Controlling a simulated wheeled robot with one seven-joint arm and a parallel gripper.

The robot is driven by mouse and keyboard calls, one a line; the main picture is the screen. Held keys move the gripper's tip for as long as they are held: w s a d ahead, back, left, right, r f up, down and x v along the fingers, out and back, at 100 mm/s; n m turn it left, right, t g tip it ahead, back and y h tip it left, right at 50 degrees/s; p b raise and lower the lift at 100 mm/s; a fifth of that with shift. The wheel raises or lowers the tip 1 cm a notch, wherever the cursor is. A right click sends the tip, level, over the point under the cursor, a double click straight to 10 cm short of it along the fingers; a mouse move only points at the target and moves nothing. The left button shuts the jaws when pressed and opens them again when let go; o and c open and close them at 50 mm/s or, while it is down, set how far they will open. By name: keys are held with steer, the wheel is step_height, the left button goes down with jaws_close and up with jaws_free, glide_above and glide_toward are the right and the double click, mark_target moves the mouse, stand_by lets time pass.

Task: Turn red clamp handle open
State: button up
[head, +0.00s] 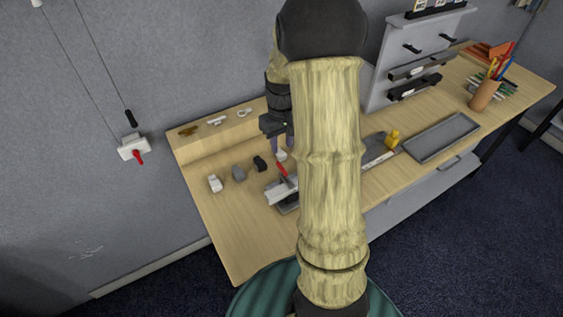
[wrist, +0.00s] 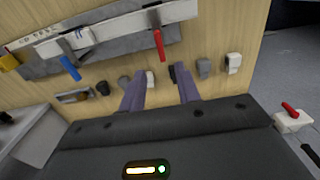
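The red clamp handle (head: 282,169) stands on a grey metal fixture (head: 272,193) on the wooden table, partly hidden by my arm in the head view. The red handle also shows in the wrist view (wrist: 158,45), upright in the picture at the right part of the fixture, with a blue handle (wrist: 70,68) to its left. My gripper (wrist: 160,82) is open and empty, its two purple fingers apart. The handle lies beyond the fingertips and is not between them. In the head view my gripper (head: 279,152) is just above the handle.
Small white (head: 214,183), grey (head: 238,173) and black (head: 259,163) blocks sit left of the fixture. A wall box (head: 133,148) carries another red lever. A grey tray (head: 441,137) and a pen cup (head: 482,95) stand to the right. The table's front left is clear.

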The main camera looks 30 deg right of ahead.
mark_target(282, 167)
step_height(282, 167, down, 10)
steer(key=shift+r+p, duration=0.25)
steer(key=shift+p, duration=0.45)
jaws_close()
